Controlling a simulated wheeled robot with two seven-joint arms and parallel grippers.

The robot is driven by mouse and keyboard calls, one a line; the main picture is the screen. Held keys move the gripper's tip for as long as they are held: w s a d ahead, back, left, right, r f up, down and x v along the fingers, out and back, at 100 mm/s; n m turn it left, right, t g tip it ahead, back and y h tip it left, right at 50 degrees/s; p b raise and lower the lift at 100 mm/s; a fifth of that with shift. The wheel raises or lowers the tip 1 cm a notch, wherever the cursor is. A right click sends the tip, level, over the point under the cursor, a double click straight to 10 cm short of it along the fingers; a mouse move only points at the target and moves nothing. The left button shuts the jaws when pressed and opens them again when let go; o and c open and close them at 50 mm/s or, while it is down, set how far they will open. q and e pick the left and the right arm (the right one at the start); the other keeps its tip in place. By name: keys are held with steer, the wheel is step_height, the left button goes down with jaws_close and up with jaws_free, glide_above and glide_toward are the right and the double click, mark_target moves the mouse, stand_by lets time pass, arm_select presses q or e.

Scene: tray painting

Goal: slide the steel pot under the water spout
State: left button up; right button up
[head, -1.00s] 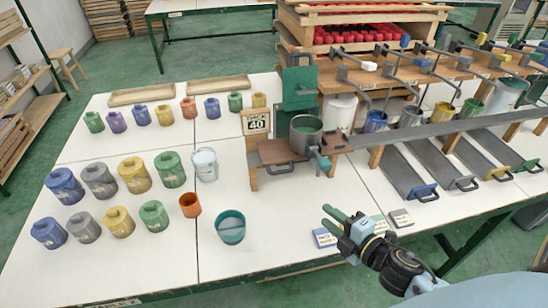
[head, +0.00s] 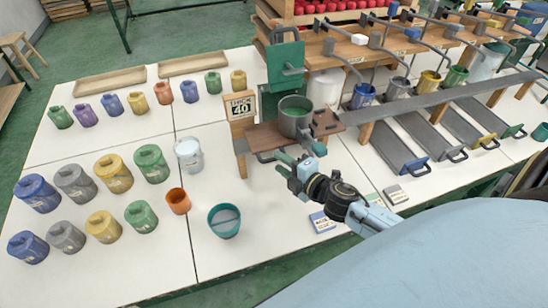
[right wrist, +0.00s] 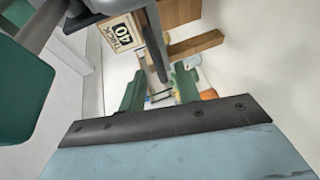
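Several bent grey spouts (head: 345,62) hang over the row to the right; I cannot tell which carries water. My right gripper (head: 283,164) is open and empty, just in front of and below the pot, apart from it. Its two green fingers show spread in the right wrist view (right wrist: 160,92), beside a dark bar (right wrist: 154,42). My left gripper is not in view.
A grey rail (head: 430,103) runs right from the shelf, with sloping chutes in front. A "THICK 40" sign (head: 241,107) stands left of the pot. Several coloured jars and a teal cup (head: 224,221) stand on the white table (head: 260,255). Its front middle is mostly clear.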

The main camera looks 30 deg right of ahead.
mark_target(274, 159)
steer(key=shift+x, duration=1.85)
jaws_close()
